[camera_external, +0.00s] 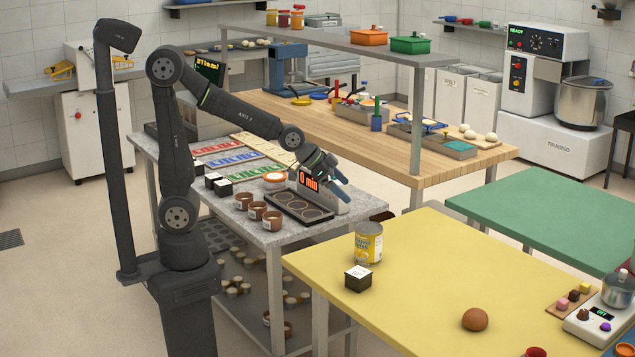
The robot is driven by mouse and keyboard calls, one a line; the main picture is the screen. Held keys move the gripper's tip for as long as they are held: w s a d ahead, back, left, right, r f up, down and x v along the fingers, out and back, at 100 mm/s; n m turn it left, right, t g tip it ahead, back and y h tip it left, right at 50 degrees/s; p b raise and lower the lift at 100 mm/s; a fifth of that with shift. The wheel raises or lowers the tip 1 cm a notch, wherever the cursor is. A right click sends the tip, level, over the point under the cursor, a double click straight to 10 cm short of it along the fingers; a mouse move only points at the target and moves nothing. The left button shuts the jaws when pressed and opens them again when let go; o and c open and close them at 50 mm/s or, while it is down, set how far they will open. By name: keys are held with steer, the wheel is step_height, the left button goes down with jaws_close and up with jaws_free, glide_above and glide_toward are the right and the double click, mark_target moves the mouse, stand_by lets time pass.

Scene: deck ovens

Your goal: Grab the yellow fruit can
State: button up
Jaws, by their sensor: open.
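The yellow fruit can (368,243) stands upright near the back left edge of the yellow table (420,290). It has a yellow label and a metal rim. My gripper (342,181) is above the grey counter (240,228), near its front right corner. It is up and to the left of the can, apart from it. Its fingers are open and point down to the right, with nothing seen between them.
A small dark box with a white top (358,278) stands just in front of the can. A brown ball (475,319) lies further right on the yellow table. The table's middle is clear.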

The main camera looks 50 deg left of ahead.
mark_target(368, 226)
steer(key=w+d+f+g, duration=0.1)
steer(key=w+f, duration=0.1)
steer(key=f, duration=0.3)
steer(key=w+d+f+g+y, duration=0.1)
steer(key=w+d+f, duration=0.1)
steer(key=f, duration=0.3)
steer(key=w+d+f+g, duration=0.1)
steer(key=w+d+f, duration=0.1)
steer(key=w+f, duration=0.2)
steer(key=shift+f+g+y, duration=0.4)
steer(key=shift+f, duration=0.4)
steer(key=c, duration=1.4)
steer(key=shift+c, duration=0.5)
steer(key=shift+r, duration=0.15)
